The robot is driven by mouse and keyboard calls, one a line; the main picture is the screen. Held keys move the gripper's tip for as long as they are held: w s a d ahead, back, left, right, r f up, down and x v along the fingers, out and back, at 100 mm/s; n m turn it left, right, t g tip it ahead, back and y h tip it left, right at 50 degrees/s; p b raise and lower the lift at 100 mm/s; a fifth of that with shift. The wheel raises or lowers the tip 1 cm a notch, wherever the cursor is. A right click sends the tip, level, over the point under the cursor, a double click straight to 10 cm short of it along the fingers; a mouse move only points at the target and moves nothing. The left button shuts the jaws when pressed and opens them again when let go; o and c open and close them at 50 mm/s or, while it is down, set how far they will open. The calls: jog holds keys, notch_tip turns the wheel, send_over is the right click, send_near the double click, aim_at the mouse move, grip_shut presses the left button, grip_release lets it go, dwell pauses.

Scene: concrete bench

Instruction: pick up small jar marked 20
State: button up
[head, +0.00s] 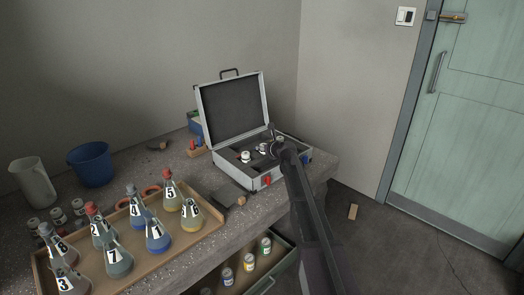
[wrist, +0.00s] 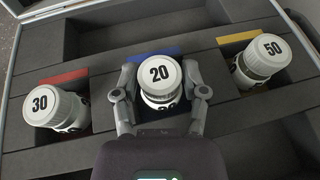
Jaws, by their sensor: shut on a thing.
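The small jar marked 20 (wrist: 159,76) has a white lid and stands in a slot of the grey foam in the open case, by a blue patch. My gripper (wrist: 160,95) is shut on it, one finger on each side, in the wrist view. The jar's lower part is hidden by my gripper and the foam. In the head view my gripper (head: 270,146) is over the case (head: 228,172), and the arm hides part of the case's right side.
A jar marked 30 (wrist: 58,108) sits left in the foam by a red patch, and a jar marked 50 (wrist: 262,62) right by a yellow patch. A tray (head: 183,246) of numbered flasks, a blue bucket (head: 91,165) and a jug (head: 33,183) stand to the left.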

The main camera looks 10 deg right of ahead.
jog(key=shift+r, duration=0.1)
notch_tip(320, 180, up, 10)
jog(key=p, duration=1)
dwell(0.8)
